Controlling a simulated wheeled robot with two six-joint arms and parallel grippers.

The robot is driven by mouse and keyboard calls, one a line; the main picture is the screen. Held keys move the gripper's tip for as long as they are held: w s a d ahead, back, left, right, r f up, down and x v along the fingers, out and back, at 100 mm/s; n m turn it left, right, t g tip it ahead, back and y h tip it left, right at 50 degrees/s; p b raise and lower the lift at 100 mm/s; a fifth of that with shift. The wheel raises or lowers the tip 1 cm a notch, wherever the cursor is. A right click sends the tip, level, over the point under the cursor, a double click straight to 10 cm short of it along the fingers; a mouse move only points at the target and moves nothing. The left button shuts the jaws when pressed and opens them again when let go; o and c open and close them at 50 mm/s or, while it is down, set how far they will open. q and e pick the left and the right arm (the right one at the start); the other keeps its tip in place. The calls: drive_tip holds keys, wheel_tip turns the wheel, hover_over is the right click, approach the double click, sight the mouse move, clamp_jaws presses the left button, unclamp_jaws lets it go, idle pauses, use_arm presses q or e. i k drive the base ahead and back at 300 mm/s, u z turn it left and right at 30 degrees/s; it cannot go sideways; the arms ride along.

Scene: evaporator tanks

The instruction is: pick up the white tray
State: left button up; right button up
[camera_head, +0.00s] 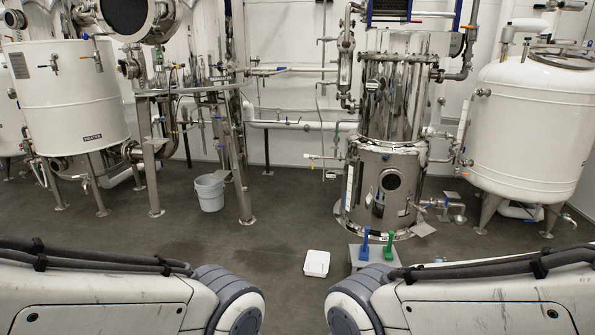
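The white tray (316,263) is a small, shallow, roughly square tray. It lies on the dark floor near the bottom middle of the head view, and it looks empty. My two arms come in from the lower left and lower right, and the tray lies beyond the gap between them. Only arm links show; neither gripper is in view. Nothing touches the tray from my side.
A grey platform (355,254) right of the tray bears a blue object (364,246) and a green object (389,246). A steel column (386,180) stands behind. A grey bucket (210,192) and white tanks (535,125) stand farther out. Floor (265,240) left of the tray is clear.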

sight(317, 259)
drive_tip(key=u, duration=0.15)
drive_tip(key=i, duration=2.05)
drive_tip(key=z, duration=0.15)
drive_tip(key=i, duration=2.25)
drive_tip(key=z, duration=0.3)
